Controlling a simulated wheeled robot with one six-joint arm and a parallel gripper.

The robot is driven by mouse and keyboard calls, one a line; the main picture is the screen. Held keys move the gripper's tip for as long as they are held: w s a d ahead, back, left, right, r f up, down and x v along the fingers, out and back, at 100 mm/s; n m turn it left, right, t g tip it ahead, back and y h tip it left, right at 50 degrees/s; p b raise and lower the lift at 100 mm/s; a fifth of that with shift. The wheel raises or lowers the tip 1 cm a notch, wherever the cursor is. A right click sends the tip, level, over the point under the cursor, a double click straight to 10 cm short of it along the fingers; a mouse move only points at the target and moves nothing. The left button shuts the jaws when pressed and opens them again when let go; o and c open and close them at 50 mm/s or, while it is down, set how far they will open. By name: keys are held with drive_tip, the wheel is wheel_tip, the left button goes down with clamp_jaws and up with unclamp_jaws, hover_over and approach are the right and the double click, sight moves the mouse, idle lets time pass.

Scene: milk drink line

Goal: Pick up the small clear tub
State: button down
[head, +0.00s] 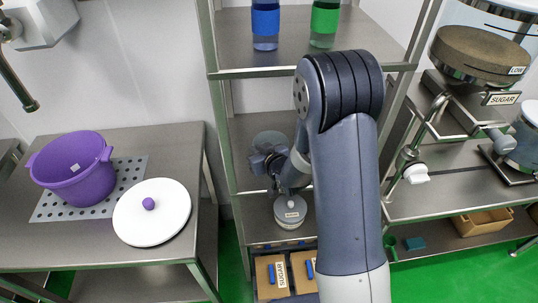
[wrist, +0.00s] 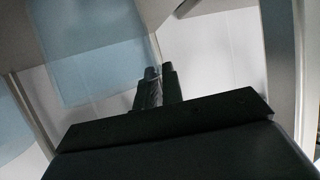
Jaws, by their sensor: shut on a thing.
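The small clear tub (head: 270,141) shows in the head view as a greyish see-through round shape in the middle bay of the metal rack. My gripper (head: 265,160) is at its near side, small and partly hidden by my arm. In the wrist view, the dark fingers (wrist: 159,72) are close together. A pale blue see-through wall (wrist: 90,45), which looks like the tub, fills the upper left beside them. My gripper is shut on the tub; the exact contact is hard to see.
A lidded jar (head: 290,213) stands on the shelf below my gripper. Bottles with a blue band (head: 265,22) and a green band (head: 325,20) stand on the shelf above. A purple pot (head: 75,170) and white lid (head: 152,212) are on the left table.

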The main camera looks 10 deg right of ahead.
drive_tip(key=shift+s+d+f, duration=0.1)
drive_tip(key=shift+s+f, duration=0.05)
drive_tip(key=shift+f, duration=0.1)
